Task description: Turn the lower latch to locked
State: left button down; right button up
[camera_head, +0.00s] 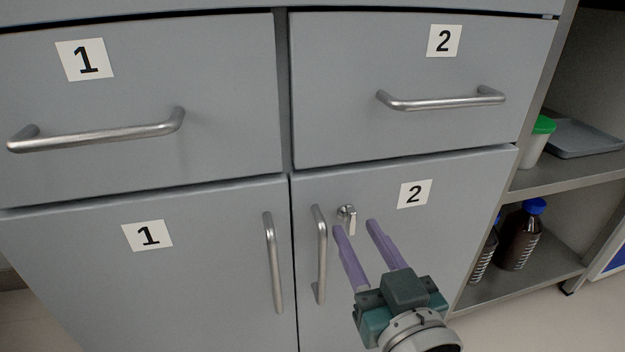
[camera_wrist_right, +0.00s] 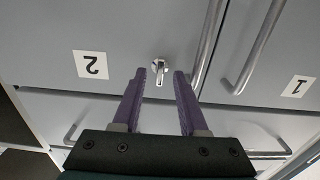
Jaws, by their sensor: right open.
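The lower latch (camera_head: 348,214) is a small metal turn-knob on the grey lower door labelled 2 (camera_head: 440,225). In the head view its lever hangs down, roughly vertical. My right gripper (camera_head: 354,224) has two purple fingers, open, with their tips just below and beside the latch. In the right wrist view the latch (camera_wrist_right: 160,67) lies between and just beyond the open fingertips (camera_wrist_right: 160,73), apart from both fingers as far as I can tell. Nothing is held. My left gripper is not in view.
A vertical handle (camera_head: 320,254) stands close left of the latch, near my right gripper's left finger. Door 1 has its own handle (camera_head: 273,262). Drawers with bar handles (camera_head: 440,101) are above. Open shelves (camera_head: 560,178) at the right hold bottles (camera_head: 522,236).

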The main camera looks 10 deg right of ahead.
jog(key=s+p, duration=0.2)
jog(key=s, duration=0.6)
jog(key=shift+s+d, duration=0.15)
jog(key=shift+s, duration=0.25)
notch_tip(320, 180, up, 22)
jog(key=s+d+n+g+y+p, duration=0.1)
jog(key=g+p, duration=0.6)
jog(key=p, duration=1.7)
jog(key=s+d+r+g+p, duration=0.1)
jog(key=s+r+g+p, duration=0.1)
jog(key=s+r+p, duration=0.5)
jog(key=s+d+r+g+h+p, duration=0.1)
jog(key=s+d+r+g+p, duration=0.15)
jog(key=r+p, duration=0.9)
jog(key=s+d+r+g+p, duration=0.1)
jog(key=s+r+g+p, duration=0.35)
jog(key=r, duration=0.75)
notch_tip(320, 180, up, 33)
jog(key=t+p, duration=0.1)
jog(key=p, duration=3.4)
jog(key=shift+a+r+t+p, duration=0.2)
jog(key=shift+a+t+p, duration=0.1)
jog(key=shift+p, duration=0.05)
jog(key=shift+s, duration=0.1)
